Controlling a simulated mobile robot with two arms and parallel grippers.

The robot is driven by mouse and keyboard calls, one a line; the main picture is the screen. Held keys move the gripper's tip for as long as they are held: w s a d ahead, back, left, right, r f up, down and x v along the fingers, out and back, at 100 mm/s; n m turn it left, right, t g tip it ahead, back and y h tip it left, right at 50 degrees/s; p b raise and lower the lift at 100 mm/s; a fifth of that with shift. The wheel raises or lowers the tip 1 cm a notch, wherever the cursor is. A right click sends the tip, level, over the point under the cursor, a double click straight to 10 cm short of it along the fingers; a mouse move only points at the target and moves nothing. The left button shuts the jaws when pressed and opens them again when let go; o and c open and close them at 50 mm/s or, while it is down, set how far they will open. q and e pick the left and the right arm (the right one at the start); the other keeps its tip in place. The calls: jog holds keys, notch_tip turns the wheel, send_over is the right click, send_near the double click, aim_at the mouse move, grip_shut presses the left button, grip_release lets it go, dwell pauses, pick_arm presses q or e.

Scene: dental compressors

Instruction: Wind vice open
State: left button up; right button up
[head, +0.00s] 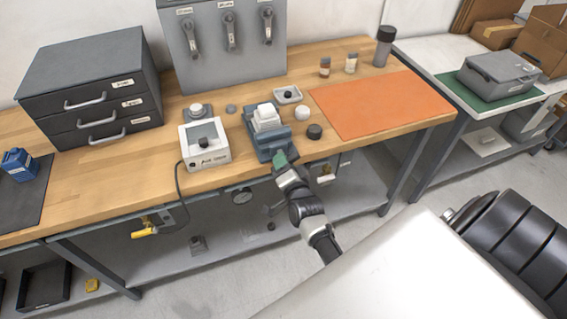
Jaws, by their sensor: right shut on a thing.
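The blue-grey vice (261,144) stands at the front edge of the wooden bench. A white block (265,116) sits in its top, between the jaws as far as I can see. My right gripper (283,162) reaches up from below right and is shut at the front of the vice, where the vice handle is. The gripper hides the handle, so its angle cannot be told. My left gripper is not in view.
A white control box (204,144) with a black knob and cable stands left of the vice. A black puck (314,131), a white ball (302,112) and a small tray (288,95) lie close on the right. An orange mat (370,104) is bare.

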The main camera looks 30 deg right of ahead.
jog(key=shift+n, duration=0.4)
